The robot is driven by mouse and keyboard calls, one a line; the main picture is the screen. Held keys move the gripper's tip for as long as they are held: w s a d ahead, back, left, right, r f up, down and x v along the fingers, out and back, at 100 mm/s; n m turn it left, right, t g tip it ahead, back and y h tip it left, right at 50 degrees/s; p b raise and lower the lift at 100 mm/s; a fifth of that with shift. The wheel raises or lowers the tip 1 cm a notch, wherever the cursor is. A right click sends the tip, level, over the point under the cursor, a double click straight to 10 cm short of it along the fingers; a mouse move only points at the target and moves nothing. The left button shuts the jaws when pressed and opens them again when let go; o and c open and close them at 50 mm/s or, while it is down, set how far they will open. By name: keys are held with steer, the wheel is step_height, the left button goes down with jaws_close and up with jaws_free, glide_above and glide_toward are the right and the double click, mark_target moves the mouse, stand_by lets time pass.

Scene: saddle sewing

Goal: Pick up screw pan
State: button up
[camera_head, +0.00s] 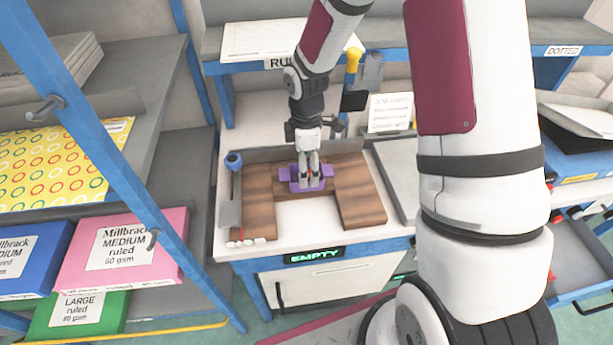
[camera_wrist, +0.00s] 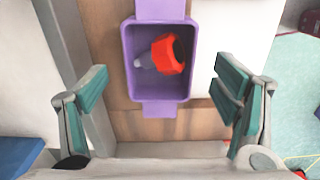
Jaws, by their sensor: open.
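The screw pan is a small purple tray with flat end tabs (camera_wrist: 160,108). In the head view the purple pan (camera_head: 287,174) sits on a brown wooden piece (camera_head: 357,190) on the workbench. A red-headed screw with a greyish shank (camera_wrist: 168,55) lies inside the pan. My gripper (camera_head: 310,183) is open and points down over the pan in the head view. In the wrist view its two green-padded fingers (camera_wrist: 163,92) stand apart, one on each side of the pan. I cannot tell the exact height between fingertips and pan.
The white bench top (camera_head: 310,223) has small white pieces (camera_head: 247,242) at its front left. A blue round item (camera_head: 233,160) stands at the left. A grey panel (camera_head: 397,180) lies to the right. Blue posts and a back shelf frame the bench.

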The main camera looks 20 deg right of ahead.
steer(key=shift+f, duration=1.55)
steer(key=c, duration=1.2)
steer(key=shift+c, duration=0.3)
steer(key=shift+r, duration=0.2)
